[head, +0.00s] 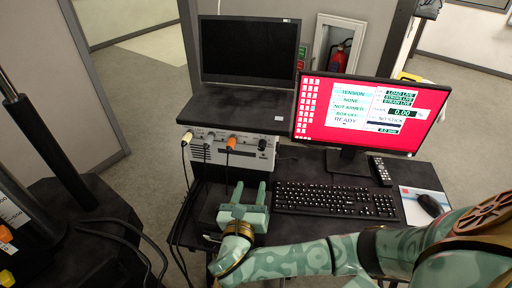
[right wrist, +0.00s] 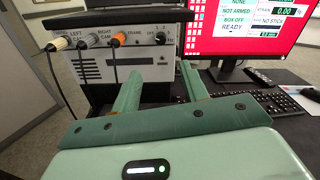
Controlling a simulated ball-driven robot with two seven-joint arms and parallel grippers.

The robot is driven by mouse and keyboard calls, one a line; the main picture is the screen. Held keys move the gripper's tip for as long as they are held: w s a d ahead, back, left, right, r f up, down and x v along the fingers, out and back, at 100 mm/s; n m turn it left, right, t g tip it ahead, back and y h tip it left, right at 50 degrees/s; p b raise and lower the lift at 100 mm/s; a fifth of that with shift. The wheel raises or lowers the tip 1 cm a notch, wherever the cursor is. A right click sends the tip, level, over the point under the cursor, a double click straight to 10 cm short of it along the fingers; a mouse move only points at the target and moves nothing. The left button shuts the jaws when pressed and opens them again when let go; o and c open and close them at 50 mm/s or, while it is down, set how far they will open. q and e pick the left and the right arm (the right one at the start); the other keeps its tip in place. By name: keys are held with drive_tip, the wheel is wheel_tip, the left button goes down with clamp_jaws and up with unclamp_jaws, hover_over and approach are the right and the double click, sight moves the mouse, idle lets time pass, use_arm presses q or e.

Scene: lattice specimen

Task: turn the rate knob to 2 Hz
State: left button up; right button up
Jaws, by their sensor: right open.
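The rate knob (right wrist: 160,38) is a small black knob at the right end of the white control box front, with small numbers around it. It also shows in the head view (head: 262,143). I cannot tell which number it points to. The control box (right wrist: 147,70) stands under a dark shelf. My right gripper (head: 250,186) is open and empty, in front of the box and apart from the knob. In the right wrist view its two green fingers (right wrist: 163,82) point toward the box, with the knob above and beyond the gap. My left gripper is not in view.
Cables with plugs, one orange (right wrist: 118,40), enter the box left of the knob. A keyboard (head: 322,198), a red-screened monitor (head: 350,148), a remote (head: 382,171) and a mouse (head: 431,205) are to the right. A dark laptop-like screen (head: 250,50) stands above the box.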

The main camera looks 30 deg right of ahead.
sight(261, 149)
drive_tip(key=b+x, duration=0.2)
drive_tip(key=x, duration=1.3)
drive_tip(key=shift+s, duration=0.1)
clamp_jaws()
